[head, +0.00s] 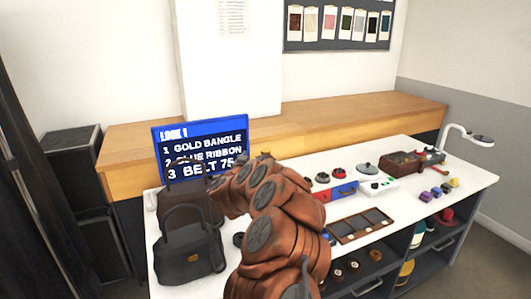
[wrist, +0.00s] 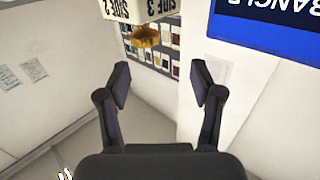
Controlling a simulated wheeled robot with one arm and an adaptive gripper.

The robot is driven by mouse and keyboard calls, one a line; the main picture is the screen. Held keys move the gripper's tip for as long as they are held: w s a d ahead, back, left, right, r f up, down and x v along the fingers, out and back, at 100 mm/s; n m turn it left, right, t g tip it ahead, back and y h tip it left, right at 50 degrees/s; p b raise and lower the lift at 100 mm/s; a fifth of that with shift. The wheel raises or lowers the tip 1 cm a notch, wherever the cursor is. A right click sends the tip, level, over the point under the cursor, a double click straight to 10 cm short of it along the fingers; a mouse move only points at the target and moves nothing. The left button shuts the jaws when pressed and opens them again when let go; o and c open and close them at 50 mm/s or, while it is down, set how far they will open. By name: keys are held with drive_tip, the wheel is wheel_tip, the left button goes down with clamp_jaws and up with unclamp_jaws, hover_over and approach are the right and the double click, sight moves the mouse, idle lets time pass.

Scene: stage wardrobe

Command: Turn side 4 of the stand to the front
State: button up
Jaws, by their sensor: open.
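The stand (wrist: 140,10) shows only in part at the top edge of the wrist view, as a pale block with dark lettering. An amber-coloured piece (wrist: 146,36) sticks out from the block. My gripper (wrist: 160,78) is open, its two dark fingers apart with nothing between them; the stand lies beyond the fingertips, apart from them. In the head view my brown arm hides the gripper and the stand cannot be made out.
A blue-framed screen (head: 200,145) listing "LOOK 1" items stands at the back left of the white table (head: 440,178). Dark handbags (head: 188,245) stand at the left. A dark tray (head: 360,225), a white device (head: 378,186), a brown box (head: 412,165) and a lamp (head: 470,137) occupy the right.

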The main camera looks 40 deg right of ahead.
sight(264, 152)
drive_tip(key=shift+s+d+f+g+h, duration=0.2)
drive_tip(key=shift+s+d+g, duration=0.1)
drive_tip(key=shift+d, duration=0.1)
drive_tip(key=shift+s+d+f+g+h, duration=0.1)
drive_tip(key=shift+s+d+g+h, duration=0.15)
drive_tip(key=shift+d, duration=0.15)
drive_tip(key=shift+p+x, duration=0.75)
drive_tip(key=shift+x, duration=3)
drive_tip(key=shift+w, duration=0.15)
clamp_jaws()
